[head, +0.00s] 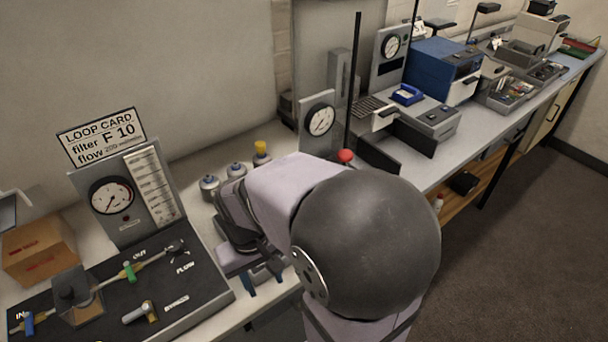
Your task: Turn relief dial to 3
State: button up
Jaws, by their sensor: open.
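I cannot pick out a dial marked relief in the head view; my arm covers a large part of the bench. My gripper (265,286) points down over the bench, just right of the black flow panel (215,292). Its two blue-tipped fingers are apart, and I see nothing clearly held between them. A pale rounded shape shows behind the fingers, too hidden to identify.
Several small canisters (210,184) stand behind my arm, one with a yellow top. A second gauge (320,120) and a black rod (354,80) stand beyond. A cardboard box (40,246) is at the left. Instruments, including a blue unit (440,72), crowd the far bench.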

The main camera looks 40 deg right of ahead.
jog(key=w+d+r+m+h+p, duration=0.2)
jog(key=w+d+r+m+p, duration=0.3)
jog(key=d+r, duration=0.5)
jog(key=w+d+m+y, duration=0.1)
jog(key=w+d+m, duration=0.3)
jog(key=m, duration=0.4)
jog(key=w+d+f+m, duration=0.1)
jog(key=w+d+m, duration=0.4)
jog(key=m, duration=0.3)
jog(key=w+d+f+m+y, duration=0.1)
jog(key=w+d+m, duration=0.4)
jog(key=m, duration=0.3)
jog(key=shift+d+y+p, duration=0.2)
jog(key=shift+y+p, duration=0.1)
jog(key=shift+p, duration=0.05)
jog(key=shift+w+d+f+m, duration=0.2)
jog(key=shift+d+m, duration=0.2)
jog(key=shift+m, duration=0.5)
jog(key=shift+f+p, duration=1.35)
jog(key=shift+f, duration=2.3)
grip_shut()
